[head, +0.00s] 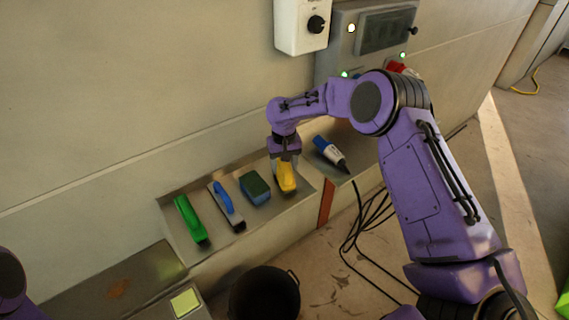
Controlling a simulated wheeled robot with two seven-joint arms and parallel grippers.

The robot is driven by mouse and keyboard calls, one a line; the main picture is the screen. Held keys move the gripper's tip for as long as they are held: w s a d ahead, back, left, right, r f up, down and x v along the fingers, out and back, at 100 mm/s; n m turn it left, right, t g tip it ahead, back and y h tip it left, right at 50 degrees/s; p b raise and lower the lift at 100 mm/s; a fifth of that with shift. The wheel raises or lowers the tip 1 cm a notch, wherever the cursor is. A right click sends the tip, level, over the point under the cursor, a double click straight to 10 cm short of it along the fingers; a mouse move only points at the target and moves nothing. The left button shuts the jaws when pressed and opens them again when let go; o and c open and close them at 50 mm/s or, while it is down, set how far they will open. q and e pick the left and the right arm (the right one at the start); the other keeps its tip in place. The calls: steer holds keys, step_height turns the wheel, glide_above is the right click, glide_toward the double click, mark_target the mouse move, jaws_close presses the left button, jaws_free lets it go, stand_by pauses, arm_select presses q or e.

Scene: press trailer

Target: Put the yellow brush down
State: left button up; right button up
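The yellow brush (287,179) is at the right part of a metal shelf (262,218) on the wall. My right gripper (286,160) points down directly over it, with its fingertips at the brush's upper end. The fingers appear to be around that end, but they are small and partly hidden by the wrist. The brush lies on or just above the shelf; I cannot tell which. My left gripper is out of view; only a part of my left arm shows at the lower left edge.
On the shelf, left of the yellow brush, are a blue-green sponge block (255,188), a blue-handled brush (227,205) and a green brush (190,219). A blue-white bottle (329,152) lies to the right. A black bucket (264,294) and cables (362,232) are below.

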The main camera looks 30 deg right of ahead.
step_height(320, 180, up, 12)
steer(key=b, duration=0.2)
steer(key=shift+r, duration=0.2)
stand_by(0.5)
